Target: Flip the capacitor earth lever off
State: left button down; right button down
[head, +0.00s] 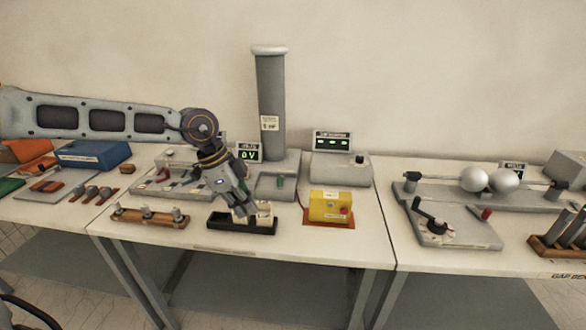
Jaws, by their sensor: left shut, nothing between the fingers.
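A tall grey column (271,105) with a small label stands on a grey base (293,162) at the back of the middle table. A small green upright piece (280,182) on the front of that base may be the capacitor earth lever; its position is too small to read. A display beside the column (249,153) shows 0 V. My left gripper (250,207) is shut and empty, pointing down over a black tray (264,227) holding pale cards. It is left of and nearer than the green piece; I cannot tell whether it touches the cards. My right gripper is out of view.
A yellow box (330,206) with a red button sits right of the tray. A grey meter unit (341,168) stands behind it. A wooden rack (150,217) lies left. A sphere gap (490,180) and a panel with a black handle (455,232) are on the right table.

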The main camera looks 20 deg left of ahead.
aim_at(280, 178)
jog(key=i, duration=1.05)
